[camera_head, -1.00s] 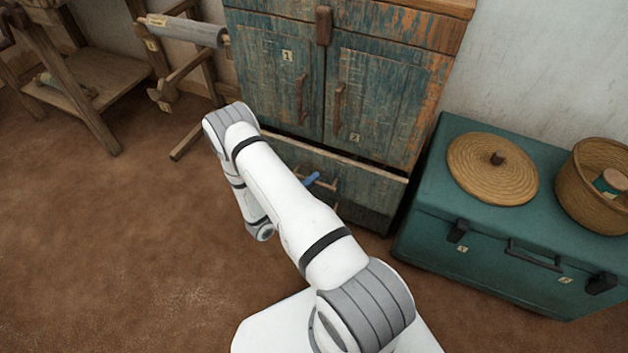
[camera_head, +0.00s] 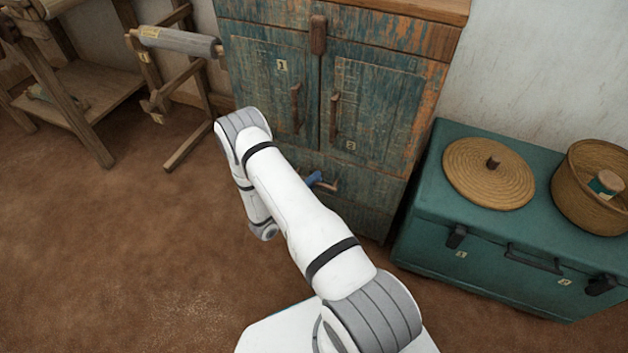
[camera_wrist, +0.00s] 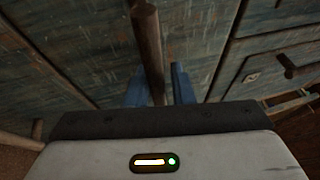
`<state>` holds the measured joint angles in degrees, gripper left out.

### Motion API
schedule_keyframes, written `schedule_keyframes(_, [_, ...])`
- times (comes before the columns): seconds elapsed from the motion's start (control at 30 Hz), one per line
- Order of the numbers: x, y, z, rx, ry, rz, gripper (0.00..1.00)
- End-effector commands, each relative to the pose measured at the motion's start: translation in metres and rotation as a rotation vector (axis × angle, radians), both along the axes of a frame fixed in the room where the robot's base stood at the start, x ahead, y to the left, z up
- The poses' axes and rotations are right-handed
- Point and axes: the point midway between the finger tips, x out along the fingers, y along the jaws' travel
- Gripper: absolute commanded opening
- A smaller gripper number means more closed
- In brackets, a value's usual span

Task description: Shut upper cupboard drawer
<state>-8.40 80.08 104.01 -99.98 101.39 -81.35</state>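The cupboard (camera_head: 385,115) has worn blue-green doors. The drawer below its doors (camera_head: 365,200) looks flush with the front, or nearly so; my arm hides its left part. The narrow drawer fronts above the doors (camera_head: 390,32) look shut. My gripper's blue fingers (camera_head: 314,180) are at the lower drawer's wooden handle (camera_head: 331,187). In the wrist view, my gripper (camera_wrist: 160,85) has its fingers apart, with a wooden bar (camera_wrist: 148,45) between them. A gap shows beside the right finger; contact on the left side is unclear.
A teal trunk (camera_head: 490,255) stands close to the cupboard's right, with a woven lid (camera_head: 488,172) and a basket (camera_head: 575,205) on top. A wooden loom frame (camera_head: 165,95) stands to the left. The brown floor (camera_head: 130,240) at left is clear.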

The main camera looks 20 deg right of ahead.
Motion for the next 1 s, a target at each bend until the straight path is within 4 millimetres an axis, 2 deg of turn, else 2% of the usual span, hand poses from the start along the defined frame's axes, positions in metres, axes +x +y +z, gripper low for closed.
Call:
schedule_keyframes(0.2, [-0.002,0.005,-0.005,0.009,0.007,0.002,0.35])
schedule_keyframes(0.5, [-0.018,0.052,-0.010,0.002,0.003,0.004,0.35])
schedule_keyframes(0.63, [-0.022,0.067,-0.012,0.001,0.000,0.003,0.35])
schedule_keyframes(1.0, [-0.025,0.073,-0.014,-0.001,-0.001,0.000,0.35])
